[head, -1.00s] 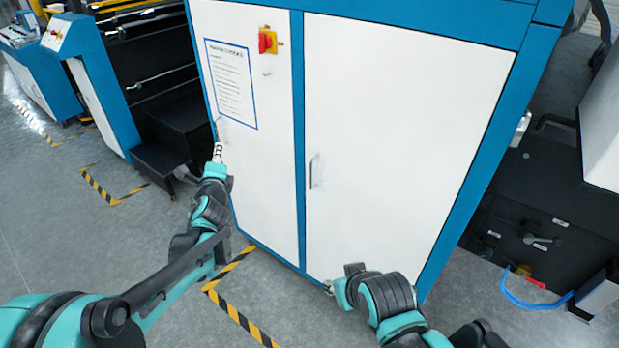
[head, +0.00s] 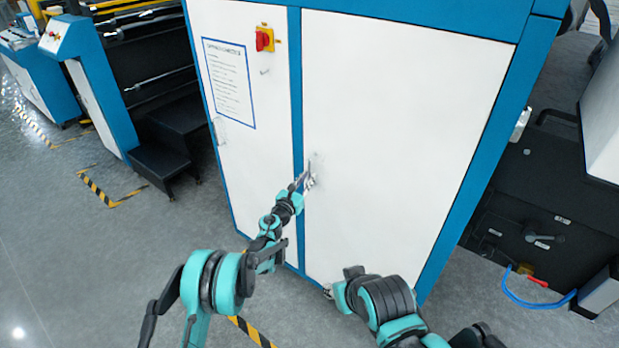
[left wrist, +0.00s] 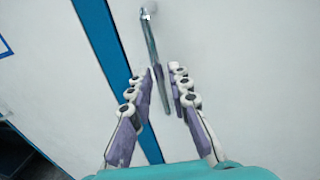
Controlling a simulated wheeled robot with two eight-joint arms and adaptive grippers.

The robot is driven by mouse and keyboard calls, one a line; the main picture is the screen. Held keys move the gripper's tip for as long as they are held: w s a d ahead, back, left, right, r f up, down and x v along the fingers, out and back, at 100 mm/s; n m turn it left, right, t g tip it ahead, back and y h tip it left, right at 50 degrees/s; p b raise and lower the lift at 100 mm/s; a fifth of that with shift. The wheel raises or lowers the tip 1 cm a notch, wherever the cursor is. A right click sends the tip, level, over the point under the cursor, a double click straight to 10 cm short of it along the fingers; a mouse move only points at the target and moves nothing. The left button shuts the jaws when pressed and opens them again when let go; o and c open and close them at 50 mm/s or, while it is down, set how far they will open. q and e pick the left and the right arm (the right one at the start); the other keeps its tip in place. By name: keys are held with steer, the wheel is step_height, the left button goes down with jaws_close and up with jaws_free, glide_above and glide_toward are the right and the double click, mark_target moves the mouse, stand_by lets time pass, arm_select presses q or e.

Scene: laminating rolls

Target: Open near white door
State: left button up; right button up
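A wide white door (head: 400,140) fills the right part of the blue-framed cabinet and looks closed. Its slim upright handle (left wrist: 151,38) shows in the left wrist view, near the door's left edge. My left gripper (head: 308,180) is at this handle in the head view and hides most of it. In the left wrist view, the fingers (left wrist: 162,74) are apart, with the lower part of the handle between them. I cannot tell whether either finger touches it. My right gripper (head: 332,291) is low by the cabinet's bottom edge, mostly hidden by its own wrist.
A narrower white door (head: 240,150) with its own handle (head: 219,131), a notice (head: 229,83) and a red switch (head: 264,39) is on the left. Black steps (head: 160,150) stand beside the cabinet. Grey floor (head: 90,260) at the left is open.

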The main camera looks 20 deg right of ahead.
arm_select(q)
steer(key=shift+x, duration=1.3)
jaws_close()
steer(key=shift+a, duration=0.1)
